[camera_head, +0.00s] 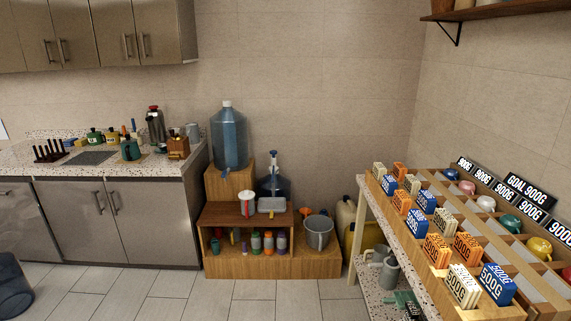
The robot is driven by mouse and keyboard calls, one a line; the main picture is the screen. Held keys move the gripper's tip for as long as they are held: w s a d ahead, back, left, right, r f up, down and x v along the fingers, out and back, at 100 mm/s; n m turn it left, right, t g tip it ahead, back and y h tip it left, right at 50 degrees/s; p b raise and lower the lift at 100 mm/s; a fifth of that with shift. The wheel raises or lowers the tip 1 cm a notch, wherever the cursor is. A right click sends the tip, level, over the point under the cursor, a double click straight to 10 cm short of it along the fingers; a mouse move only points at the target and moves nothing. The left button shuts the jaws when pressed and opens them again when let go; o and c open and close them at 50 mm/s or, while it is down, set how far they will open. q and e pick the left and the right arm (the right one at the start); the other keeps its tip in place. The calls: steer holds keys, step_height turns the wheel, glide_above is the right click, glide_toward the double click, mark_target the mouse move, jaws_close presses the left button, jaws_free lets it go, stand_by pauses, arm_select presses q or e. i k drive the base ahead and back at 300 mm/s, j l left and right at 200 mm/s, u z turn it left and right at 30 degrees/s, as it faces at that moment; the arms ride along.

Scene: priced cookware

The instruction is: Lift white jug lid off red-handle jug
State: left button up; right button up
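Neither of my grippers shows in the head view. A tall dark jug or flask (155,126) with a reddish top stands upright at the back of the left counter. A large blue water bottle (228,138) with a white cap stands on a wooden block.
A speckled counter (45,163) lines the left wall. The low wooden stand (225,268) holds several bottles and a grey bucket (318,232). On the right, a sloped rack (440,280) holds several price-marked blocks and bowls. A dark bin (13,288) stands left. The middle floor is clear.

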mark_target(247, 194)
steer(key=i, duration=1.9)
steer(key=i+j, duration=0.1)
steer(key=i, duration=1.8)
